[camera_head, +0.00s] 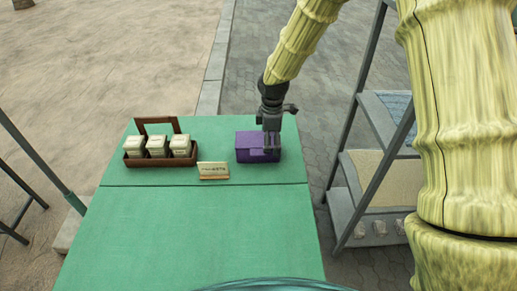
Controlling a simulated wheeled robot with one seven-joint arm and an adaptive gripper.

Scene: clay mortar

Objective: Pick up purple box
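The purple box (246,147) sits on the far right part of the green table (190,235), near its right edge. My gripper (271,150) points down at the box's right half, with its dark fingers in front of or over the box. The fingers look a little apart, but I cannot tell whether they touch the box or how wide they are open. The gripper hides part of the box's right side.
A brown wooden caddy (134,162) with white jars stands at the table's far left. A small sign (213,171) stands left of the box, close to it. A shelf rack (347,205) stands right of the table. The near tabletop is clear.

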